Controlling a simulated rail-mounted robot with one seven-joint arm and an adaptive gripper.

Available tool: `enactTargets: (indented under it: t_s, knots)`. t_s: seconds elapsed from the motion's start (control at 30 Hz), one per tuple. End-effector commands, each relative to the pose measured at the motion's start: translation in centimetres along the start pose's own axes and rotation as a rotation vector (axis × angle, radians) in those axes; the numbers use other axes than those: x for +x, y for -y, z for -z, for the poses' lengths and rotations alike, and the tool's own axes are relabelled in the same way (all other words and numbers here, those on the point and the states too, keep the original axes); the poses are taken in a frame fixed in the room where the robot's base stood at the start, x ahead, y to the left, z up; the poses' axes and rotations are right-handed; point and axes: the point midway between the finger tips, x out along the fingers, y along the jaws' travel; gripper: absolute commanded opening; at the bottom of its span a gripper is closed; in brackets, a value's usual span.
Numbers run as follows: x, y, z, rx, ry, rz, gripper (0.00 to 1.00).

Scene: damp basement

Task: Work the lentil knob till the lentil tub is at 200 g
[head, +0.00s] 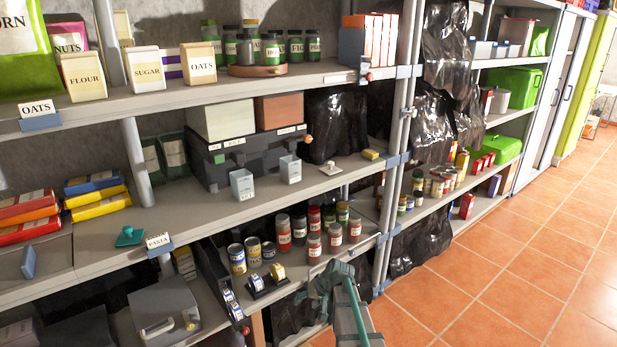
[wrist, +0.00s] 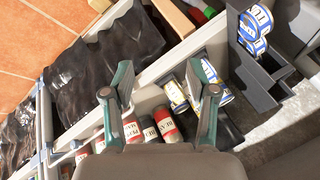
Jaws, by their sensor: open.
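A dark dispenser unit (head: 245,158) stands on the middle shelf. A pale hopper (head: 222,121) and a brown hopper (head: 279,111) sit on top of it. Two pale tubs stand at its front, a left tub (head: 242,185) and a right tub (head: 290,169). A green knob-like part (head: 219,158) shows on its front. Their lettering is too small to tell which is lentil, and no gram reading is legible. My gripper (head: 324,282) is below and to the right of the unit, by the lower shelf; in the wrist view (wrist: 160,75) its fingers are apart and empty.
Jars (head: 300,228) and blue-yellow cans (head: 237,258) stand on the lower shelf near my gripper. A small white dish (head: 331,168) and a yellow block (head: 370,154) sit right of the tubs. A shelf post (head: 395,190) rises at the right. The tiled floor (head: 480,270) is clear.

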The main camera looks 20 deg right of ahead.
Motion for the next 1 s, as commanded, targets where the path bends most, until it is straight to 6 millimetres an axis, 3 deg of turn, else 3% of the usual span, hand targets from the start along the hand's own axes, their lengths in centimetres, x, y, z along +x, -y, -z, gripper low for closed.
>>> enactTargets:
  t_s: [0.03,0.17,0.3,0.4,0.6,0.7,0.83,1.0]
  knots:
    - [-1.6,0.1,3.7,-0.011,-0.063,0.026,0.58]
    - [-6.8,1.2,11.6,-0.052,-0.229,0.097,0.58]
    - [-14.0,2.5,19.8,-0.114,-0.418,0.166,0.58]
    - [-19.8,3.7,25.1,-0.167,-0.559,0.209,0.58]
    - [-31.5,6.8,33.6,-0.286,-0.836,0.279,0.58]
    - [-34.9,8.4,36.5,-0.342,-0.955,0.305,0.58]
    - [-36.2,8.7,37.4,-0.392,-1.044,0.296,0.58]
    - [-36.4,8.6,37.7,-0.448,-1.074,0.253,0.58]
